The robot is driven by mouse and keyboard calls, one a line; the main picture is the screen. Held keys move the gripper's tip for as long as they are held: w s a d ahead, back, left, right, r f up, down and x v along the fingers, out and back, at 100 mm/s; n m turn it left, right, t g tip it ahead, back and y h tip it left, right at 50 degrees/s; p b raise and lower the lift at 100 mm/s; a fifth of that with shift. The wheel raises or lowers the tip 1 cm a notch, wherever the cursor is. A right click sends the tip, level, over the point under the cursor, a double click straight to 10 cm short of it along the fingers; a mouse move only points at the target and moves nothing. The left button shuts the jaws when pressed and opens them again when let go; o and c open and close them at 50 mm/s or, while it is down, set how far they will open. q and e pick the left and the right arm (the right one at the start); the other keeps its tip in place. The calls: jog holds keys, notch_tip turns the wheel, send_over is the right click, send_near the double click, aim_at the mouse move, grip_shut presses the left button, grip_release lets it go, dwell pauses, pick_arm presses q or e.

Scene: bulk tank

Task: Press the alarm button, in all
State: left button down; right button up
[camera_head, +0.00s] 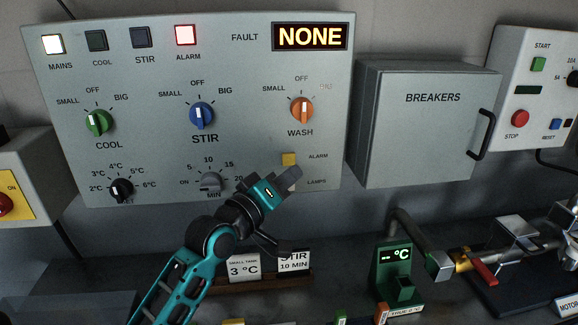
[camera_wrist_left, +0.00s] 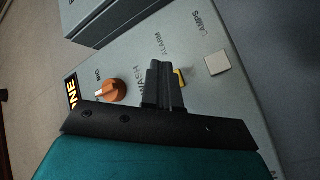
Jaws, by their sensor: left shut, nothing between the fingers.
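The alarm button is a small yellow square (camera_head: 288,158) at the lower right of the grey control panel (camera_head: 240,75), beside the word ALARM. My left gripper (camera_head: 290,177) is shut and empty, with its fingertips just below the button in the head view. In the left wrist view the shut fingers (camera_wrist_left: 162,75) cover most of the yellow button (camera_wrist_left: 181,78). I cannot tell whether they touch it. The ALARM lamp (camera_head: 185,35) at the top is lit red. The fault display (camera_head: 310,37) reads NONE. My right gripper is not in view.
A pale square lamps button (camera_wrist_left: 217,64) sits near the fingers. The orange wash knob (camera_head: 302,110) is above, the grey minutes knob (camera_head: 210,182) to the left. A breakers box (camera_head: 425,140) juts out at right. A green temperature display (camera_head: 395,265) stands below.

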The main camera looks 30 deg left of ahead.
pick_arm(q)
jog(key=shift+w+a, duration=0.6)
jog(key=shift+w, duration=0.1)
jog(key=shift+w+r, duration=0.1)
dwell(1.5)
jog(key=shift+w+a, duration=0.2)
jog(key=shift+w, duration=0.05)
jog(key=shift+w+a, duration=0.25)
jog(key=shift+w, duration=0.1)
dwell(0.8)
jog(key=shift+s+d+p, duration=0.45)
jog(key=shift+s+p, duration=0.25)
